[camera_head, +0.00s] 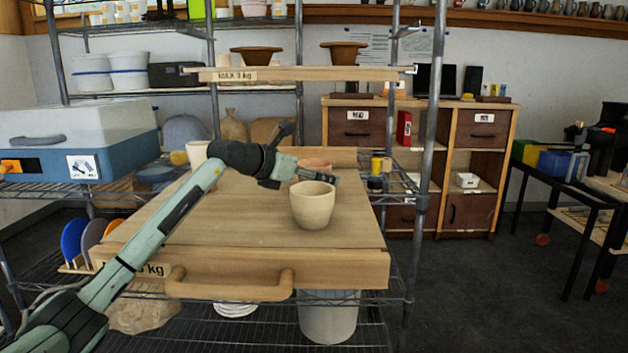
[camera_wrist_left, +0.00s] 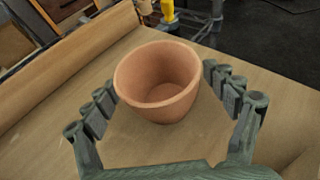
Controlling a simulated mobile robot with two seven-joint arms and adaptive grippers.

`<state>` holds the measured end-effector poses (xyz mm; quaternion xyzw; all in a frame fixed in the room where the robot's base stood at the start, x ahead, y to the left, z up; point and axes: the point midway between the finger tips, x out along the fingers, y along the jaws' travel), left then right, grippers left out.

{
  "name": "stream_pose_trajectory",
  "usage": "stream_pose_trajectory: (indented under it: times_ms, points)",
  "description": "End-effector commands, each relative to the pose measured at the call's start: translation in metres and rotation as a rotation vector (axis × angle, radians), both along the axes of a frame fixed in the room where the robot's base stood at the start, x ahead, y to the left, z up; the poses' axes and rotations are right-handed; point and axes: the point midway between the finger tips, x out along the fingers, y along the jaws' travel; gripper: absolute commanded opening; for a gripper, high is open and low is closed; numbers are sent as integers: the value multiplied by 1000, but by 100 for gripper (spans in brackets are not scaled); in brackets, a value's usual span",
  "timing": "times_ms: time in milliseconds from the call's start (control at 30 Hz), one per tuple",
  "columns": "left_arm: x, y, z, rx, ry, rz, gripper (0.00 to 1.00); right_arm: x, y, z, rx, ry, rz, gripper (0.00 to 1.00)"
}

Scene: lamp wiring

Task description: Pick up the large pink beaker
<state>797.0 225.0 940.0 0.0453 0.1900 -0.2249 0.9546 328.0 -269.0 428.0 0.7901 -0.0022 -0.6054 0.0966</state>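The large pink beaker (camera_wrist_left: 157,82) is a terracotta-pink, wide-mouthed pot standing upright and empty on the wooden board. In the head view its rim (camera_head: 314,164) shows behind my left gripper (camera_head: 326,174), which hides most of its body. In the wrist view my left gripper (camera_wrist_left: 161,80) is open, with one finger on each side of the beaker. A gap shows at the lower part of the fingers; contact at the tips cannot be told. My right gripper is not in view.
A beige pot (camera_head: 313,207) stands on the board (camera_head: 230,222) just in front of my left gripper. A pale cup (camera_head: 197,152) stands at the back left. Small yellow items (camera_head: 381,164) are right of the board. A low wooden shelf (camera_head: 300,74) hangs above.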

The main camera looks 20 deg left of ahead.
Motion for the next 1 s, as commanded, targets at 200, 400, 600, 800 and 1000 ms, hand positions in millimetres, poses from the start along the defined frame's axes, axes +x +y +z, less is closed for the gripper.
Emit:
stream_pose_trajectory:
  times_ms: [200,400,600,800,1000]
  points:
    - [0,0,0,-1,0,0,59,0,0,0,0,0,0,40]
    - [0,0,0,-1,0,0,34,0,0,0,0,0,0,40]
    - [0,0,1,-2,-1,0,28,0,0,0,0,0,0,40]
    - [0,0,6,-2,-4,0,28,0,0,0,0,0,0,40]
    - [0,0,31,-2,-6,1,28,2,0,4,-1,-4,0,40]
